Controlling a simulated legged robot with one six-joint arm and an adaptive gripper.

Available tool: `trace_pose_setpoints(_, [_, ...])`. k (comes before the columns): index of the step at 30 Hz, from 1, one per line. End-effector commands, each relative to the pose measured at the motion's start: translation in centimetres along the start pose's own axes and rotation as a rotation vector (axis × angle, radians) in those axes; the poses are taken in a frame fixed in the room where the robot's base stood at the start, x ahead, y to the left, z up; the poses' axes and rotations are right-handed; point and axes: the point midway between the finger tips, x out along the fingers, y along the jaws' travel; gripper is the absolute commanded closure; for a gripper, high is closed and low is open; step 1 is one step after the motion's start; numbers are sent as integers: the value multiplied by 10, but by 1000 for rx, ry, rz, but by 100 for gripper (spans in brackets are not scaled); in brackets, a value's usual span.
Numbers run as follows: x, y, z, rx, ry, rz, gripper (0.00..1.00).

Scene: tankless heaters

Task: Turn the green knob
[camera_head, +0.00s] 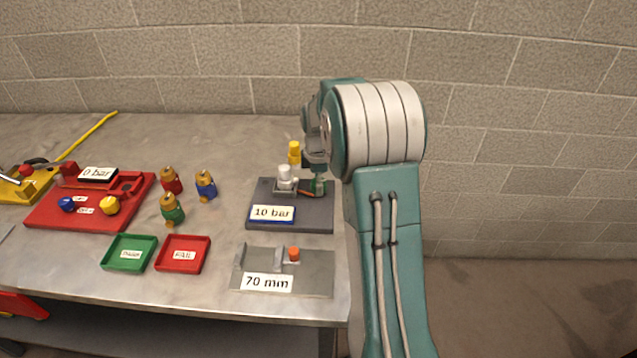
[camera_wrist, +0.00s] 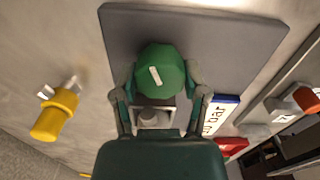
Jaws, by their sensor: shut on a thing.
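The green knob (camera_wrist: 159,71) is round and faceted, with a white mark on its face, and sits on a dark grey plate (camera_wrist: 225,35). My gripper (camera_wrist: 160,85) has a finger on each side of the knob and is shut on it. In the head view my gripper (camera_head: 316,180) reaches down over the right part of the dark grey plate (camera_head: 318,222). My arm and gripper hide most of the knob there.
A white fitting (camera_head: 285,178) stands left of my gripper, and a yellow valve (camera_head: 294,153) stands behind it. A "10 bar" label (camera_head: 273,213) is on the plate. In front lies a "70 mm" plate (camera_head: 318,285) with an orange knob (camera_head: 294,254).

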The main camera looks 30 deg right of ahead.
Motion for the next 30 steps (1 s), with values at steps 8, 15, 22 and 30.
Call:
trace_pose_setpoints(8, [1, 1, 0, 77, 0, 2, 90])
trace_pose_setpoints(15, [1, 1, 0, 255, 1, 2, 90])
trace_pose_setpoints(22, [1, 1, 0, 472, 1, 2, 90])
trace_pose_setpoints(30, [1, 1, 0, 723, 1, 1, 90])
